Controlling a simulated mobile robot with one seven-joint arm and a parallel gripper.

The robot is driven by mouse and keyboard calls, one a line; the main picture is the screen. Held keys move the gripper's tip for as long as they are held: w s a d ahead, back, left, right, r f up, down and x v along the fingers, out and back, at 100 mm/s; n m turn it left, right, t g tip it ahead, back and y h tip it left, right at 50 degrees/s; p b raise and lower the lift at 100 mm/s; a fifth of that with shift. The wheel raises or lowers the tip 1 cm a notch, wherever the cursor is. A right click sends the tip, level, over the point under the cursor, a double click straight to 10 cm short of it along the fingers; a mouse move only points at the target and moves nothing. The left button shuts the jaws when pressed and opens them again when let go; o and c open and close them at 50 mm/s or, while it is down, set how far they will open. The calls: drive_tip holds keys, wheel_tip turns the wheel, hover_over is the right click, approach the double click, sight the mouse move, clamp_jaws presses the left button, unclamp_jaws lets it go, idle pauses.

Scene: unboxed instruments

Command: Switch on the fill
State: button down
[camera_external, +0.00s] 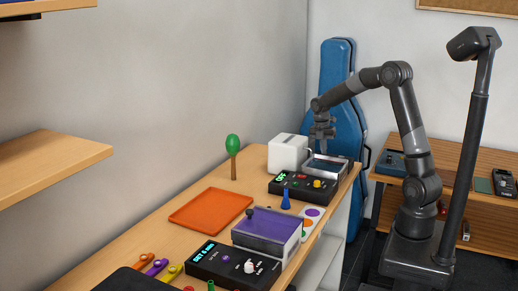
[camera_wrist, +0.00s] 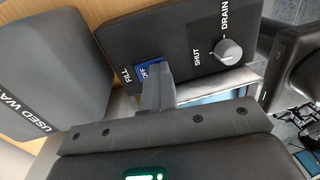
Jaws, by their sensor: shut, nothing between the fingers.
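In the wrist view a dark panel (camera_wrist: 125,30) carries the word FILL beside a small blue switch (camera_wrist: 148,69). The lettering on the switch looks like OFF, partly covered by my fingers. My gripper (camera_wrist: 157,80) is shut and empty, its fingertips right at the switch; I cannot tell if they touch it. In the external view my gripper (camera_external: 322,130) hangs above the metal-rimmed bath (camera_external: 345,177) at the table's far end. The fill switch cannot be made out there.
A grey knob (camera_wrist: 228,51) marked SHUT and DRAIN sits on the same panel. A dark grey container (camera_wrist: 35,75) lettered USED WA... stands to the left. A white box (camera_external: 289,153) and a black control unit (camera_external: 303,188) stand close to the bath.

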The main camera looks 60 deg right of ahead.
drive_tip(key=shift+w, duration=0.6)
drive_tip(key=shift+r, duration=0.15)
wheel_tip(320, 180, up, 14)
drive_tip(key=w, duration=0.1)
drive_tip(key=shift+w, duration=0.35)
drive_tip(key=shift+s, duration=0.1)
drive_tip(key=shift+s, duration=0.6)
